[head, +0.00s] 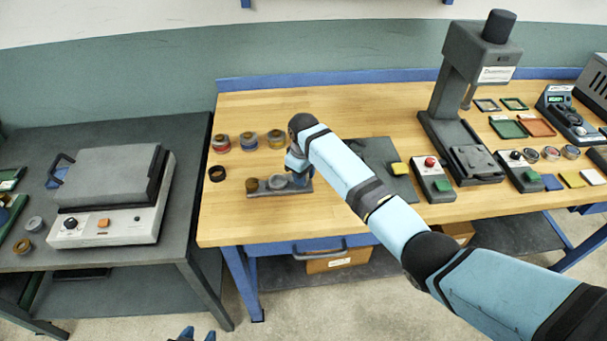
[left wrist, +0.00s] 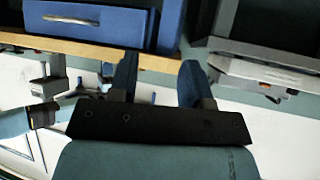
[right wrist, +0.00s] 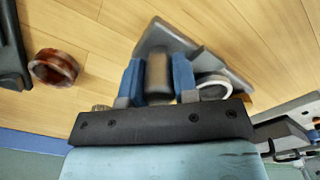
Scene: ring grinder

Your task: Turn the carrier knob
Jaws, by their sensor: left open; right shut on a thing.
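The carrier (head: 262,191) is a low grey fixture near the table's front left. It holds round pieces, and my right gripper covers its right end. In the right wrist view, its grey angled base (right wrist: 205,58) shows with a pale ring (right wrist: 213,88) beside the fingers. My right gripper (head: 294,170) is shut on a grey upright cylinder, the knob (right wrist: 158,75), with one blue finger on each side. My left gripper (head: 195,334) is low at the bottom edge of the head view, apart from the table. Its fingers (left wrist: 157,82) are open and empty.
A brown ring (right wrist: 55,67) lies beside my right gripper. A grey press (head: 465,110) stands right, and a lidded machine (head: 110,195) occupies the left bench.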

